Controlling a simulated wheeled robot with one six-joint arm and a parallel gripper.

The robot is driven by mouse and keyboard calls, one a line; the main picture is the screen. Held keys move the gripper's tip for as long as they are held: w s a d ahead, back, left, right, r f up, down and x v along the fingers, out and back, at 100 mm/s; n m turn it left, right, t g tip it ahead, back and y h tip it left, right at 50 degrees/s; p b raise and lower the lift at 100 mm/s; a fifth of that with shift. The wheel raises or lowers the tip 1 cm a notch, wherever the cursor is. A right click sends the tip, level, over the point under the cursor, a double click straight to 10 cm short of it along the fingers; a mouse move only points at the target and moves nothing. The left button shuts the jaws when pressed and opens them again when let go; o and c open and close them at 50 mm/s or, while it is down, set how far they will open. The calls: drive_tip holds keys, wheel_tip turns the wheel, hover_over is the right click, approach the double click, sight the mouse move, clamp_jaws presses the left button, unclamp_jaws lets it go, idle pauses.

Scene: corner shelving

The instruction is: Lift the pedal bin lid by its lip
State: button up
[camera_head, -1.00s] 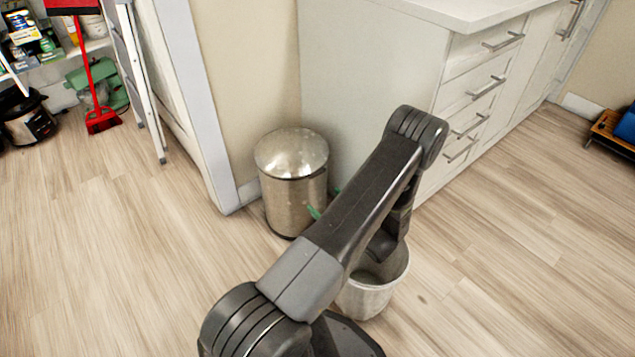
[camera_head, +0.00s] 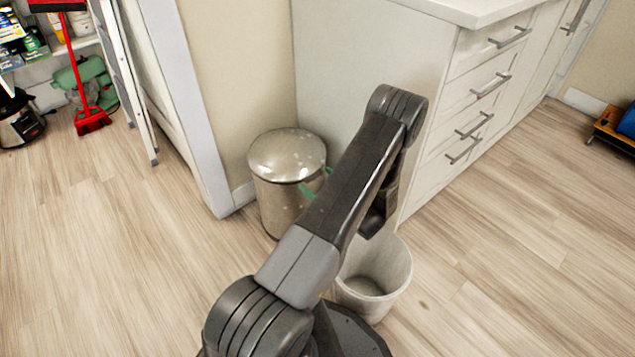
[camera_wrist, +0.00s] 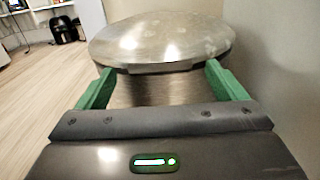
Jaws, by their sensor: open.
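The pedal bin (camera_head: 285,190) is a brushed metal cylinder standing upright by the wall corner, left of the cabinet. Its domed metal lid (camera_head: 288,154) is closed. In the wrist view the lid (camera_wrist: 160,38) fills the upper middle, with a small lip (camera_wrist: 160,67) on its near edge. My gripper (camera_wrist: 158,80) is open, its two green fingers spread either side of the lip and just below the rim. I cannot tell whether they touch it. In the head view my arm hides most of the gripper; a bit of green finger (camera_head: 308,191) shows at the bin's right side.
An open white bucket-like bin (camera_head: 378,280) stands on the floor beside my arm, right of the pedal bin. A white drawer cabinet (camera_head: 470,100) is close behind. A ladder (camera_head: 122,70) and red broom (camera_head: 92,120) stand left. The floor at left is clear.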

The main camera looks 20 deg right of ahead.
drive_tip(key=shift+w+a, duration=0.15)
drive_tip(key=shift+w, duration=0.35)
